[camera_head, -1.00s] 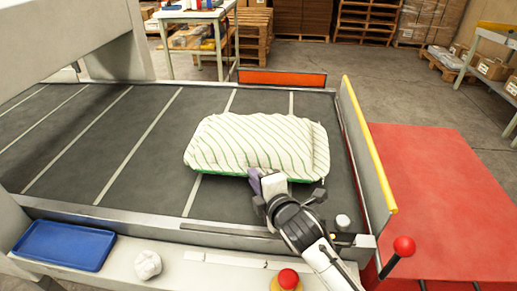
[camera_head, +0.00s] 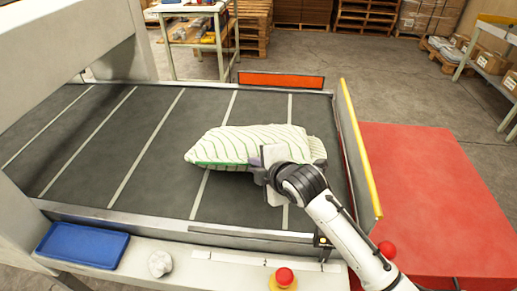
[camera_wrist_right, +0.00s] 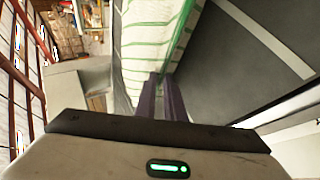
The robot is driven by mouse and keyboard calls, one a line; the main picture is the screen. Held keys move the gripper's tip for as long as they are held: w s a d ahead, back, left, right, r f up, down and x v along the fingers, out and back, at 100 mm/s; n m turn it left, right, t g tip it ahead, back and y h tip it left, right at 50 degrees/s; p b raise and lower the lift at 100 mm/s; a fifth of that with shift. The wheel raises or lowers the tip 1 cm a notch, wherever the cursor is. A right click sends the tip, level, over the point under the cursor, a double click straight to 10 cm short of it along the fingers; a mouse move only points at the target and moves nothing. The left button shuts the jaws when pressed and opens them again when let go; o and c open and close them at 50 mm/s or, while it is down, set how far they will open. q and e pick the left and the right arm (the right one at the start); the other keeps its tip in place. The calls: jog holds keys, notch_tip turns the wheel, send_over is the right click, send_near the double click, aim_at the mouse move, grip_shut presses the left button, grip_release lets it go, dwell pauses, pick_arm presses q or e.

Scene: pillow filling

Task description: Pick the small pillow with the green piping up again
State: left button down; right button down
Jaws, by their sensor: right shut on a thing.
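The small pillow (camera_head: 235,146) is white with green stripes and green piping, on or just above the grey conveyor belt (camera_head: 150,165) in the head view. My right gripper (camera_head: 262,168) is at its near right edge, shut on the pillow. In the right wrist view the purple fingers (camera_wrist_right: 165,98) meet the edge of the pillow (camera_wrist_right: 150,40). The gripper and wrist hide part of the pillow's near right side. My left gripper is in neither view.
A yellow-topped guard (camera_head: 358,150) borders the belt on the right, with a red platform (camera_head: 430,210) beyond. A blue tray (camera_head: 82,245), a crumpled white item (camera_head: 159,263) and a red button (camera_head: 284,276) are on the front ledge. The belt's left side is clear.

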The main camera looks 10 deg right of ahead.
notch_tip(320, 180, up, 23)
jog(key=m+g+y, duration=0.1)
jog(key=m+g, duration=0.1)
jog(key=g, duration=0.5)
jog(key=shift+r+y, duration=0.2)
jog(key=shift+y, duration=0.2)
